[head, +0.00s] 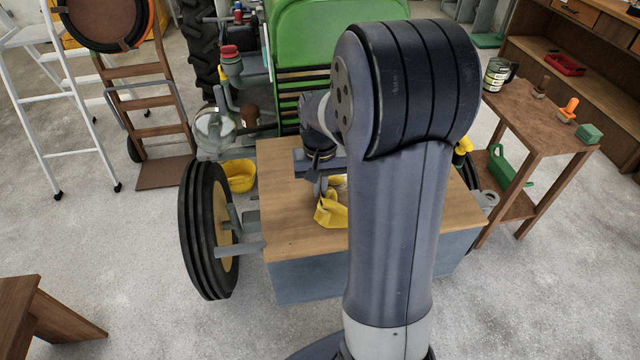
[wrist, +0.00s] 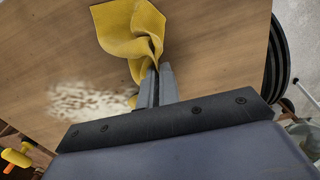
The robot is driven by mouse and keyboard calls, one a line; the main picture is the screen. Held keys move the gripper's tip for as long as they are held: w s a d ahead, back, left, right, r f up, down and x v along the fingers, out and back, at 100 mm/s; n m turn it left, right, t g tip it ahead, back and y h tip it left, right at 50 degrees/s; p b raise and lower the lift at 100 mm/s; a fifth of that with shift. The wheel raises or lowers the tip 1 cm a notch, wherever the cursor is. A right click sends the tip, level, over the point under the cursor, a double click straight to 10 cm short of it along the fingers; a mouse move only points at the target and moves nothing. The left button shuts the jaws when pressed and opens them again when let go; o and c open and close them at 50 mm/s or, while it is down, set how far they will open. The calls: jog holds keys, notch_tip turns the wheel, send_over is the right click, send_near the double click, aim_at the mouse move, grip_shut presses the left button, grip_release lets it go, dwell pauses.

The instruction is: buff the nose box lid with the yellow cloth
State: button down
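The nose box lid (head: 290,222) is a flat wooden top on a blue-grey box (head: 312,280) at the tractor's front. It also fills much of the wrist view (wrist: 55,50). The yellow cloth (head: 331,213) is over the lid, bunched and folded. In the wrist view the cloth (wrist: 130,32) hangs from the tips of my gripper (wrist: 154,75), whose fingers are close together on its gathered end. Whether the cloth touches the lid is hard to tell. A pale, blotchy patch (wrist: 88,101) lies on the lid, left of the fingers. My arm hides the lid's right part in the head view.
A black front wheel (head: 200,230) stands left of the box, and a yellow bowl-like thing (head: 240,175) is behind it. A brown side table (head: 545,125) with tins and brushes stands at right. A ladder (head: 50,90) and hand truck (head: 150,110) are at left.

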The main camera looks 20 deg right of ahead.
jog(key=c, duration=0.6)
grip_release()
jog(key=shift+f+b, duration=0.9)
jog(key=shift+f, duration=0.3)
jog(key=shift+c, duration=0.7)
jog(key=shift+r, duration=0.1)
grip_shut()
jog(key=shift+r+p, duration=0.3)
jog(key=shift+p, duration=0.45)
jog(key=shift+p, duration=0.4)
